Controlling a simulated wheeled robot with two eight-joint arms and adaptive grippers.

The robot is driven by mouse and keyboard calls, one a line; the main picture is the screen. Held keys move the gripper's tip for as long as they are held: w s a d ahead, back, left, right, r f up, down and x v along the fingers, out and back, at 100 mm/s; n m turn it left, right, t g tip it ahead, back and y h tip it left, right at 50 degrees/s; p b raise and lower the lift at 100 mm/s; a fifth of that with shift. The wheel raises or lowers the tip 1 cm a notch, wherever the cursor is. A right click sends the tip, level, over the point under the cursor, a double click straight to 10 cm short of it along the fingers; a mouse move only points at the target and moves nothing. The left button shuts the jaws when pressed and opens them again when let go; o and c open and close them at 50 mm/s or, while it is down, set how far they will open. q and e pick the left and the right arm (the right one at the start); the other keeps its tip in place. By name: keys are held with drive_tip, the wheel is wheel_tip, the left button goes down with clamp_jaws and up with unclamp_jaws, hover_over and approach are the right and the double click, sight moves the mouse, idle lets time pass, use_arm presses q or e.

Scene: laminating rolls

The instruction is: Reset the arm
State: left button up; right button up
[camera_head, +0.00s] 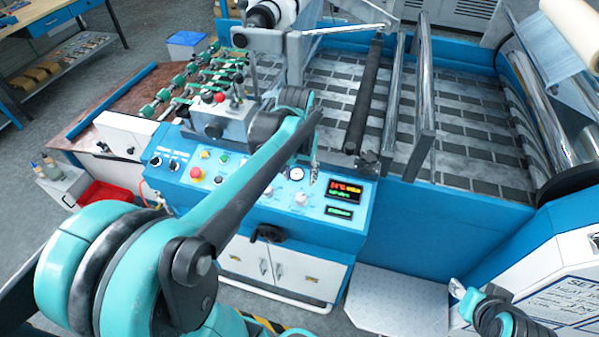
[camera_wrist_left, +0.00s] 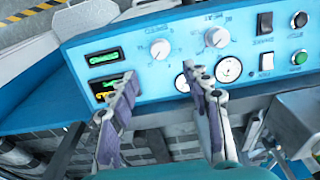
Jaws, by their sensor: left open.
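My left arm reaches from the lower left across the head view, and its wrist end is over the machine's blue control panel (camera_head: 230,187). My left gripper (camera_wrist_left: 157,82) is open and empty in the left wrist view. Its two fingers stand apart in front of the panel (camera_wrist_left: 145,58), near the displays, a white knob (camera_wrist_left: 160,48) and round gauges (camera_wrist_left: 229,69). In the head view the forearm and wrist hide most of this gripper. Part of my right arm (camera_head: 500,318) shows at the lower right corner; its jaw state is not clear.
Metal rollers (camera_head: 424,100) and a patterned web bed (camera_head: 465,120) lie behind the panel. A red emergency button (camera_head: 196,172) sits on the panel's left. White cabinet doors (camera_head: 283,264) and a metal step (camera_head: 395,298) are below. Open floor (camera_head: 110,80) lies at the left.

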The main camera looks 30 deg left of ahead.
use_arm(q)
drive_tip(key=shift+r, duration=0.35)
drive_tip(key=shift+s+d, duration=0.1)
drive_tip(key=s+d+f+m+t+b, duration=0.2)
drive_tip(key=s+d+f+t+b, duration=0.2)
drive_tip(key=s+d, duration=0.5)
drive_tip(key=shift+s+d+f+m+t, duration=0.15)
drive_tip(key=shift+d+f+m+t, duration=0.15)
drive_tip(key=shift+d+f+t, duration=0.5)
